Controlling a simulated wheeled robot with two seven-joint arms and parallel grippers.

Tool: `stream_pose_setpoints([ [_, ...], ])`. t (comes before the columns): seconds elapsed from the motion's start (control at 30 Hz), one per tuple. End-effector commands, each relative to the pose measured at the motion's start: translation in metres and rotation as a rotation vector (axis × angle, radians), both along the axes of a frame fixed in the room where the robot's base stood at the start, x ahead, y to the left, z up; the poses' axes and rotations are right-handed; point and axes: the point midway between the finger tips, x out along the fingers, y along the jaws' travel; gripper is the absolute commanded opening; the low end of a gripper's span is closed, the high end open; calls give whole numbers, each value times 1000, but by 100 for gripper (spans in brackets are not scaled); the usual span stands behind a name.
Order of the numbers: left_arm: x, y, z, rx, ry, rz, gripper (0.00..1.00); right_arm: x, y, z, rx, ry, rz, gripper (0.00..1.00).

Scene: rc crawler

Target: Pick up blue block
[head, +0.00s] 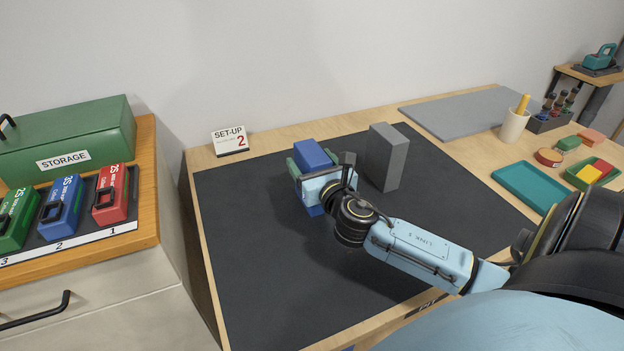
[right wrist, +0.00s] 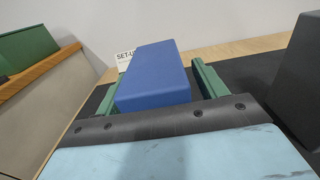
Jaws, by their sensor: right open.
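The blue block (head: 313,155) stands on the dark mat, partly hidden by my right gripper in the head view. In the right wrist view the blue block (right wrist: 155,77) lies between the two green fingers. My right gripper (head: 311,166) is open around the block, one finger on each side. In the right wrist view there is a visible gap between the right finger of the gripper (right wrist: 155,85) and the block; whether the left finger touches it I cannot tell. My left gripper is not in view.
A grey block (head: 386,158) stands on the dark mat (head: 260,275), just right of my gripper. A "SET-UP 2" sign (head: 229,141) is behind. A teal tray (head: 530,186) and a cup (head: 514,125) are at the right. The mat's front left is clear.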

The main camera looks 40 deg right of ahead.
Motion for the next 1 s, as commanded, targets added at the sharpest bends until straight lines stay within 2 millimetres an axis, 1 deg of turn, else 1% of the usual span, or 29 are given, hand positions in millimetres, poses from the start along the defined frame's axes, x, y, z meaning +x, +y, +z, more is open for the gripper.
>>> stream_pose_setpoints([
  [0.2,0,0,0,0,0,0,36,0,0,0,0,0,1,71],
  [0.67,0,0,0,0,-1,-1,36,0,0,0,0,1,0,11],
  [0.7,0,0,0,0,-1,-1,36,0,0,1,-2,-3,1,9],
  [1.0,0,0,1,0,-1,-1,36,0,0,3,-2,-3,0,9],
])
